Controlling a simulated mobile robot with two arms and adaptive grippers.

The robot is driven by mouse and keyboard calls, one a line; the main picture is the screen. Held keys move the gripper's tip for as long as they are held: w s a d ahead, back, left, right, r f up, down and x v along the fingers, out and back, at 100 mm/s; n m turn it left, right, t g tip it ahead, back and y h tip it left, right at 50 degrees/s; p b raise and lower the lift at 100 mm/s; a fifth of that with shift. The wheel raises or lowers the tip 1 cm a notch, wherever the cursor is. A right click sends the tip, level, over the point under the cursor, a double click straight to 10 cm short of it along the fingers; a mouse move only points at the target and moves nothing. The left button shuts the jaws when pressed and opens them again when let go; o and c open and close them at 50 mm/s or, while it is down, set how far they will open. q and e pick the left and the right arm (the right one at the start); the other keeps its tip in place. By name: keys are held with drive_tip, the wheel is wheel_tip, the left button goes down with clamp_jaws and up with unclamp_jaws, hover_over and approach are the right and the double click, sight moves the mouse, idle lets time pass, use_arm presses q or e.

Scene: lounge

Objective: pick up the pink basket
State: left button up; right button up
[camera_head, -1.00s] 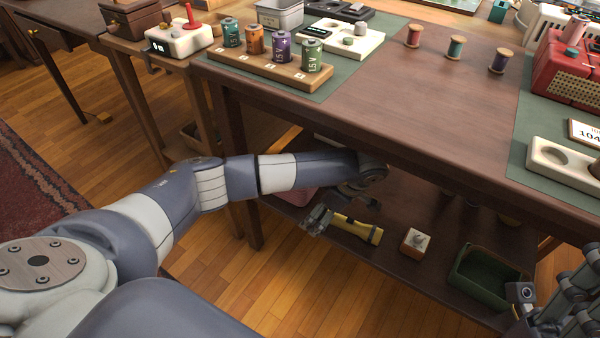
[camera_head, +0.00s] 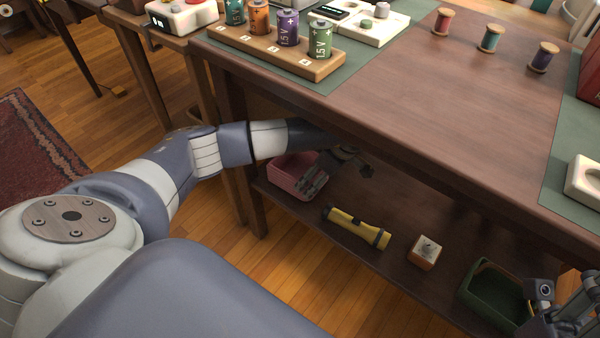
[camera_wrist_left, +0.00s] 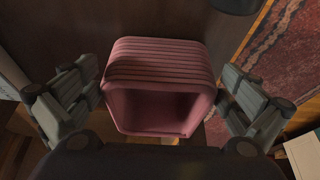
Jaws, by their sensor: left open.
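The pink basket (camera_head: 287,177) sits on the lower shelf (camera_head: 400,270) under the table, at the shelf's left end. My left gripper (camera_head: 318,182) is at the basket's right side in the head view and hides part of it. In the left wrist view the ribbed pink basket (camera_wrist_left: 160,84) lies between the two spread fingers of the left gripper (camera_wrist_left: 158,108), with gaps on both sides. The left gripper is open and empty. My right gripper (camera_head: 568,318) shows only partly at the lower right edge, near the green bin.
On the shelf, right of the basket, are a yellow flashlight (camera_head: 356,228), a small white-topped wooden block (camera_head: 425,252) and a green bin (camera_head: 492,293). The tabletop (camera_head: 430,105) is close above my left arm. Batteries in a wooden holder (camera_head: 275,52) stand on top.

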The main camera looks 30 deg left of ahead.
use_arm(q)
drive_tip(key=b, duration=0.2)
hover_over(295, 175)
drive_tip(key=d, duration=0.2)
drive_tip(key=shift+f, duration=0.3)
drive_tip(key=shift+a+f, duration=0.15)
drive_tip(key=shift+f, duration=0.1)
drive_tip(key=shift+f, duration=0.25)
drive_tip(key=c, duration=0.9)
